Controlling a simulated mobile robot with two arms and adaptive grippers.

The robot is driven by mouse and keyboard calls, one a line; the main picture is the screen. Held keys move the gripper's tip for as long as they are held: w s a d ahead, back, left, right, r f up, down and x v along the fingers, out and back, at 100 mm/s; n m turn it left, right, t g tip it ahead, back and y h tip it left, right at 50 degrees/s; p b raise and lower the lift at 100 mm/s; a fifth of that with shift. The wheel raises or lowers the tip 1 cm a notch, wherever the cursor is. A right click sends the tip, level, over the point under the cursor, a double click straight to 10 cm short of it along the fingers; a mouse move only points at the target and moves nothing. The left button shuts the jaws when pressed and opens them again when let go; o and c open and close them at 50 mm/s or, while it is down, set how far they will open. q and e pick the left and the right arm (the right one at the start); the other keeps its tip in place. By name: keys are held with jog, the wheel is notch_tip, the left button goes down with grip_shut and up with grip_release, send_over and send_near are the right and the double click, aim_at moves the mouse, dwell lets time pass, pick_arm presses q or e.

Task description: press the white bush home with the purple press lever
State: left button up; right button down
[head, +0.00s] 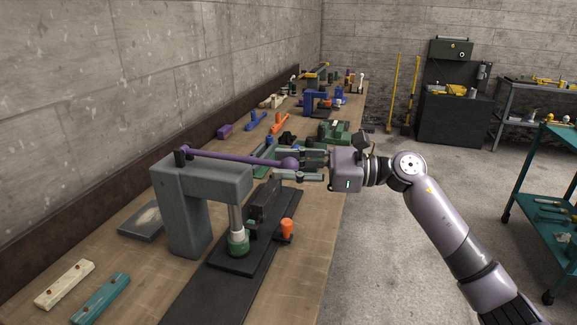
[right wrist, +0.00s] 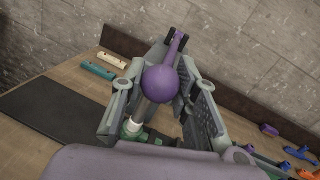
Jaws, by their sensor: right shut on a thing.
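The purple press lever (head: 235,156) runs from a pivot on top of the grey press (head: 190,205) to a round purple knob, roughly level. My right gripper (head: 292,165) is shut on this knob, with one finger on either side. In the right wrist view the lever knob (right wrist: 160,84) sits between the fingers. Under the press head, a pale ram reaches down to a green holder (head: 238,249). A whitish ring, seemingly the white bush (head: 237,236), shows at the holder's top, right under the ram. I cannot tell how deep it sits. My left gripper is not in view.
An orange piece (head: 286,229) stands on the dark base right of the holder. A cream bar (head: 65,284) and a teal bar (head: 101,299) lie at the front left. More tools crowd the bench behind. The floor right of the bench is open, with a green cart (head: 545,180) beyond.

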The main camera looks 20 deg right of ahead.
dwell(0.4)
jog(key=shift+r+p, duration=0.55)
jog(key=shift+p, duration=0.05)
jog(key=w+a+r+g+h+p, duration=0.1)
jog(key=w+a+r+h+p, duration=0.1)
jog(key=r+p, duration=0.4)
jog(key=w+a+r+m+g+h+p, duration=0.1)
jog(key=w+a+r+g+h+p, duration=0.1)
jog(key=r+p, duration=0.4)
jog(key=w+a+r+g+h+p, duration=0.1)
jog(key=a+r+h+p, duration=0.3)
jog(key=p, duration=0.7)
jog(key=shift+w+a+r+m+g+h+p, duration=0.35)
jog(key=shift+r+g+h, duration=0.35)
jog(key=shift+r, duration=0.7)
jog(key=c, duration=1.3)
grip_release()
jog(key=shift+w+f, duration=0.1)
jog(key=shift+o, duration=0.4)
